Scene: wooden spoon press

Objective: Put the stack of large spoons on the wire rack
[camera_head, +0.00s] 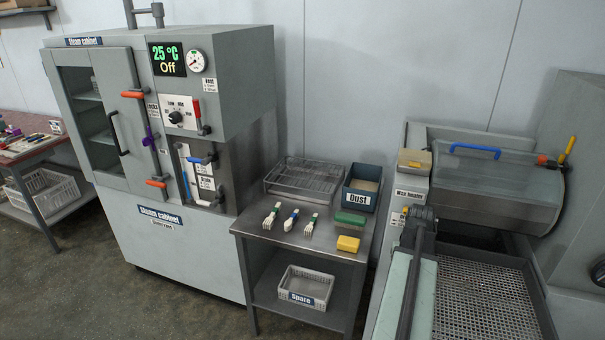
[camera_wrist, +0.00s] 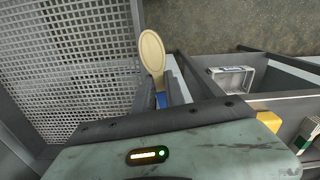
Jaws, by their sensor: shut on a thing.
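In the wrist view my gripper (camera_wrist: 162,94) is shut on a pale wooden spoon (camera_wrist: 152,52) with a blue band at its handle. Its oval bowl points away from the wrist, towards the top of the picture. I cannot tell whether it is one spoon or a stack seen from above. The wire rack (camera_head: 303,178) stands at the back of the steel table in the head view and looks empty. I cannot make out my gripper or the held spoon in the head view.
On the steel table (camera_head: 340,247) are several pale utensil bundles (camera_head: 291,219), a green block (camera_head: 350,219), a yellow block (camera_head: 348,244) and a Dust bin (camera_head: 361,188). A Spare crate (camera_head: 306,287) sits below. A perforated mesh (camera_head: 485,300) lies to the right.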

